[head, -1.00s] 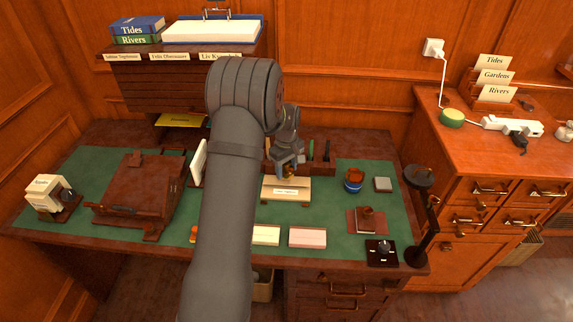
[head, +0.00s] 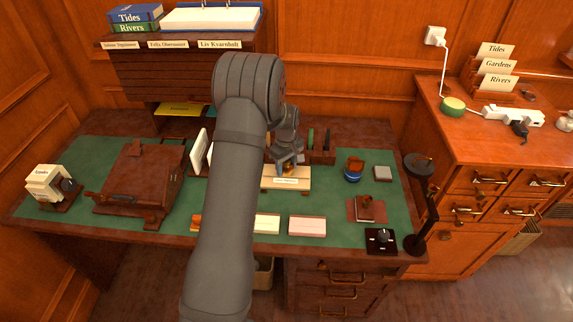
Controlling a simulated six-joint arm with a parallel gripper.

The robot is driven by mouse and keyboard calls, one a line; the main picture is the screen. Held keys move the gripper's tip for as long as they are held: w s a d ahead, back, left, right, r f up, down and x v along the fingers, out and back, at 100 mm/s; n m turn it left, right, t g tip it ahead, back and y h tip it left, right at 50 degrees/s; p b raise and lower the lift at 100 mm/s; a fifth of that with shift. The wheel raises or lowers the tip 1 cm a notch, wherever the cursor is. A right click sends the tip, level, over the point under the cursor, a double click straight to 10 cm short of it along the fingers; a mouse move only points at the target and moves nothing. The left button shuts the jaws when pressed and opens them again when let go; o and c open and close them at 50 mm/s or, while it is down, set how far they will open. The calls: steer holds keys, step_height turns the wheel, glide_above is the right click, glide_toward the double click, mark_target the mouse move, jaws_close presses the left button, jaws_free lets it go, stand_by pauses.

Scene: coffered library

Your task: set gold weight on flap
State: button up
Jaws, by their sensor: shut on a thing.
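My gripper (head: 288,169) is over the back part of a cream flap-like piece (head: 300,184) with a small label on its front, on the green desk top. It is shut on a small gold weight (head: 289,169), of which only a bit shows between the fingers. The weight is at or just above the cream piece; I cannot tell whether it touches. My arm hides part of the desk to the left of the gripper.
A dark organizer (head: 322,150) stands right behind the gripper. A blue-banded cup (head: 353,170) and a grey block (head: 383,173) are to the right. A brown wooden box (head: 140,180) is at left. A black lamp (head: 418,200) stands at the right edge. Pale pads lie in front.

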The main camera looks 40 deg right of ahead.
stand_by(0.4)
steer(key=o, duration=1.4)
steer(key=shift+c, duration=0.2)
step_height(320, 180, up, 17)
steer(key=shift+r, duration=0.2)
steer(key=shift+f, duration=0.1)
step_height(320, 180, down, 17)
steer(key=shift+f, duration=0.1)
steer(key=shift+r, duration=0.2)
steer(key=shift+r, duration=0.1)
